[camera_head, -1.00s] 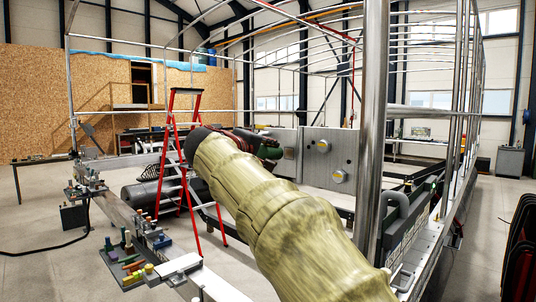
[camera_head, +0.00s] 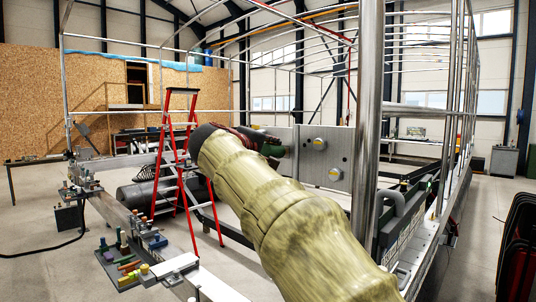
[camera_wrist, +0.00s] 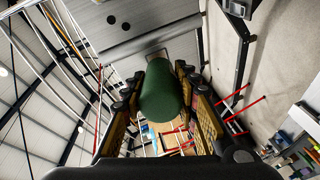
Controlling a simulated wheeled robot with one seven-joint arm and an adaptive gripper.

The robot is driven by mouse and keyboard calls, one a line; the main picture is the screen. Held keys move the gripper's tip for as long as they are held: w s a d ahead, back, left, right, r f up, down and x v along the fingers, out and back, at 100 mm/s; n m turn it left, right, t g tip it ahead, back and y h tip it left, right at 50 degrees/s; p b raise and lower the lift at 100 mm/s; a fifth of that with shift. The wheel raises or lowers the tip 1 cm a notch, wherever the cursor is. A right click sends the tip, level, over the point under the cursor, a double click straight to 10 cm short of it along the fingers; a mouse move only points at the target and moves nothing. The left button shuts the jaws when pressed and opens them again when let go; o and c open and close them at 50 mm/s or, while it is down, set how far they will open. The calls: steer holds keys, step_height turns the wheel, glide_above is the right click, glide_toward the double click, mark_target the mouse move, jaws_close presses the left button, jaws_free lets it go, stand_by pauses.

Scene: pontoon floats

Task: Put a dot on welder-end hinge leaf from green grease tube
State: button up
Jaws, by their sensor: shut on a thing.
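My gripper (camera_wrist: 153,95) is shut on the green grease tube (camera_wrist: 161,92), which sits between its two padded fingers in the wrist view. In the head view the tube (camera_head: 272,150) shows small and dark green past the end of my sleeved arm. A grey upright metal plate (camera_head: 338,158) with two round yellowish-centred bosses stands just right of the tube. In the wrist view a grey surface (camera_wrist: 150,38) lies beyond the tube, with a small pale patch (camera_wrist: 155,55) at the tube's far end. I cannot tell which part is the welder-end hinge leaf, or whether the tube touches anything.
A red stepladder (camera_head: 176,165) stands left of my arm. A bench (camera_head: 128,212) with clamps and small coloured items runs along the left front. A thick steel post (camera_head: 368,130) stands close on the right, beside a long rail frame.

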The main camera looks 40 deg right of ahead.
steer(key=shift+s+d+b, duration=0.2)
steer(key=shift+s+b, duration=0.4)
steer(key=shift+s, duration=0.75)
steer(key=shift+w+a+r+p, duration=0.15)
steer(key=shift+w+p, duration=0.15)
steer(key=shift+w, duration=0.75)
steer(key=shift+w+a+f+p, duration=0.1)
steer(key=shift+w+p, duration=0.2)
steer(key=shift+w, duration=0.7)
steer(key=shift+s+a+b, duration=0.25)
steer(key=shift+a+b, duration=0.15)
steer(key=shift+a, duration=1.1)
steer(key=shift+s+a+b, duration=0.2)
steer(key=shift+a+b, duration=0.15)
steer(key=shift+a, duration=1.1)
steer(key=shift+a, duration=0.1)
steer(key=shift+s+a, duration=0.2)
steer(key=shift+a, duration=1.15)
